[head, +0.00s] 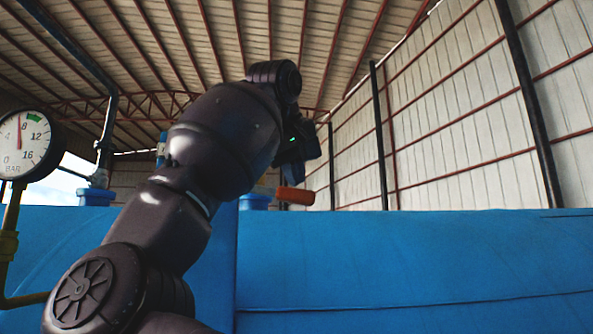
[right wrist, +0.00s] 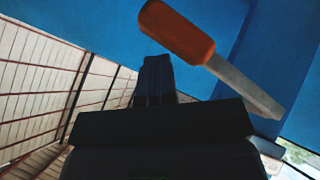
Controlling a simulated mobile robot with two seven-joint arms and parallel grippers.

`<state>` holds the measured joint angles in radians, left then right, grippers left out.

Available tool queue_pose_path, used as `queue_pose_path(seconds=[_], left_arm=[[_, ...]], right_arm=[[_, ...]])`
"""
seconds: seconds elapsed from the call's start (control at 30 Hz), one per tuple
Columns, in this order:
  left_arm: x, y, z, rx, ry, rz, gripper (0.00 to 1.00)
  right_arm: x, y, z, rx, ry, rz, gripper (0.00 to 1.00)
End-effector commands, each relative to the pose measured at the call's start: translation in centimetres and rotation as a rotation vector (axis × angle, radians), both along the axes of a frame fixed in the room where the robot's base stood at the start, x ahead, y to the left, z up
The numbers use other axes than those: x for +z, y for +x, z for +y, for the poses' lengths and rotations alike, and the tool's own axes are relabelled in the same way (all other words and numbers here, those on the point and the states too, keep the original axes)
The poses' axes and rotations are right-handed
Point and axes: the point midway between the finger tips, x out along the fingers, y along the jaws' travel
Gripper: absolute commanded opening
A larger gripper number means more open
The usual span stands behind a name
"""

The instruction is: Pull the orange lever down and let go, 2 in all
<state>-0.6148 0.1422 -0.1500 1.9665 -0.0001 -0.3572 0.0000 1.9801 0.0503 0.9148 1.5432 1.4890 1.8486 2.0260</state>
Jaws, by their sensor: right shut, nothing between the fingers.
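The shut, empty fingers (right wrist: 154,66) of my right gripper appear just below and left of the handle in that view. I cannot tell if they touch it. My left gripper is in neither view.
A large blue vessel (head: 400,260) fills the lower part of the head view. A round BAR gauge (head: 25,145) on a brass-coloured pipe stands at the left, its needle near 8. Blue flanged fittings (head: 97,196) stand on the vessel. The space right of the lever is clear.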

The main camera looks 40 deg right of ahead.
Motion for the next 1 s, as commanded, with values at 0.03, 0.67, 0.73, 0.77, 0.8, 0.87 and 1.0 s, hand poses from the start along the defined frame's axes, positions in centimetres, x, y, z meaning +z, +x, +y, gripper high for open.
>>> queue_pose_path(seconds=[0.03, 0.67, 0.73, 0.77, 0.8, 0.87, 1.0], left_arm=[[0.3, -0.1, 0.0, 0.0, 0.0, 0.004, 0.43], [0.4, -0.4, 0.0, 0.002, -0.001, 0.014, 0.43], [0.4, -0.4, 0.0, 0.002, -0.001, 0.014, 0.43], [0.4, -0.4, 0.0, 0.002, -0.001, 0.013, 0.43], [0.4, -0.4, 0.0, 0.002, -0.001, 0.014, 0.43], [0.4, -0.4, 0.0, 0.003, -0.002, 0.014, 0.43], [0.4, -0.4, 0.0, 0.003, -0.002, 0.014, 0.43]], right_arm=[[0.4, 0.1, 0.0, 0.001, 0.001, 0.001, 0.0], [3.2, 0.1, 0.0, 0.0, 0.001, 0.001, 0.0], [3.3, 0.1, 0.0, -0.001, 0.002, 0.002, 0.0], [3.3, 0.0, 0.0, -0.001, 0.001, 0.002, 0.0], [3.4, 0.1, 0.0, -0.001, 0.001, 0.002, 0.0], [3.3, 0.1, 0.0, -0.001, 0.001, 0.002, 0.0], [3.3, 0.0, 0.0, -0.001, 0.0, 0.001, 0.0]])
